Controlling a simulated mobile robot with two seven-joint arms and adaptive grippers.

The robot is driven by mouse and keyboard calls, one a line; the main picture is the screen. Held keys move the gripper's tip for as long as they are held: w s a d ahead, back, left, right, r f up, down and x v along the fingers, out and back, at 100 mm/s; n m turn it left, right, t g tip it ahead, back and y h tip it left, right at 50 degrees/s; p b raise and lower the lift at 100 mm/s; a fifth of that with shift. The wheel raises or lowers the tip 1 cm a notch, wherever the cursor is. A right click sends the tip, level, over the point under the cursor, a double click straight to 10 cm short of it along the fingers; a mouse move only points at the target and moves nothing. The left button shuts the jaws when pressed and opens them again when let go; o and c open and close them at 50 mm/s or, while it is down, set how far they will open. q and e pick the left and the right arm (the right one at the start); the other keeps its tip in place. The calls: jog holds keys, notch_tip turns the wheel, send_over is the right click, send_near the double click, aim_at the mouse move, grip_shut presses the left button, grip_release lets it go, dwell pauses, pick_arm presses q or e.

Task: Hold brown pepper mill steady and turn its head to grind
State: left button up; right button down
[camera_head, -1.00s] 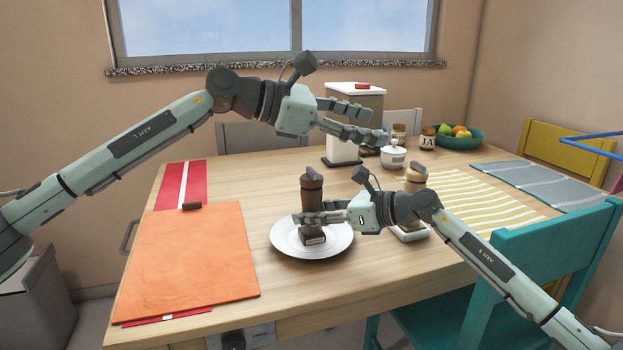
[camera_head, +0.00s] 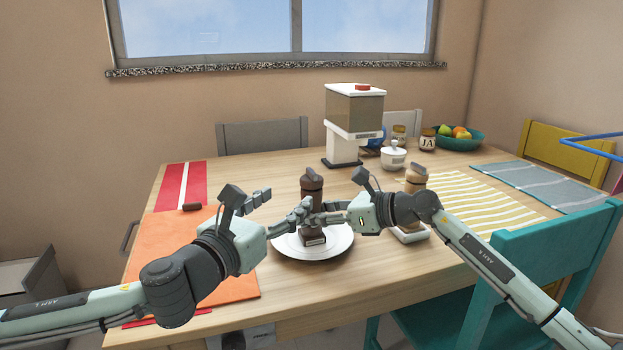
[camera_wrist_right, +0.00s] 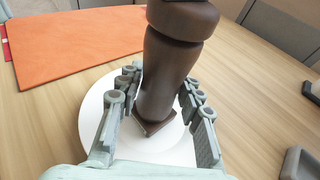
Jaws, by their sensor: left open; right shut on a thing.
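The brown pepper mill (camera_head: 311,184) stands upright on a white plate (camera_head: 287,249) near the table's front edge. It also shows large in the right wrist view (camera_wrist_right: 170,70), its top cut off by the frame. My right gripper (camera_head: 322,218) comes in from the right and is shut on the mill's lower body; its fingers lie on both sides of the mill in the wrist view (camera_wrist_right: 158,98). My left gripper (camera_head: 282,203) is open, just left of the mill at about body height. Whether its fingertips touch the mill I cannot tell.
An orange mat (camera_head: 165,240) lies left of the plate. A second, lighter mill (camera_head: 415,178) stands right, behind my right arm. A dispenser (camera_head: 354,110), a white lidded pot (camera_head: 393,157) and a green fruit bowl (camera_head: 458,139) stand farther back. A teal chair (camera_head: 575,246) is at the right.

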aim_at(306, 183)
pick_arm(q)
jog(key=x, duration=1.1)
jog(key=shift+w, duration=0.1)
jog(key=shift+r, duration=0.1)
jog(key=c, duration=1.2)
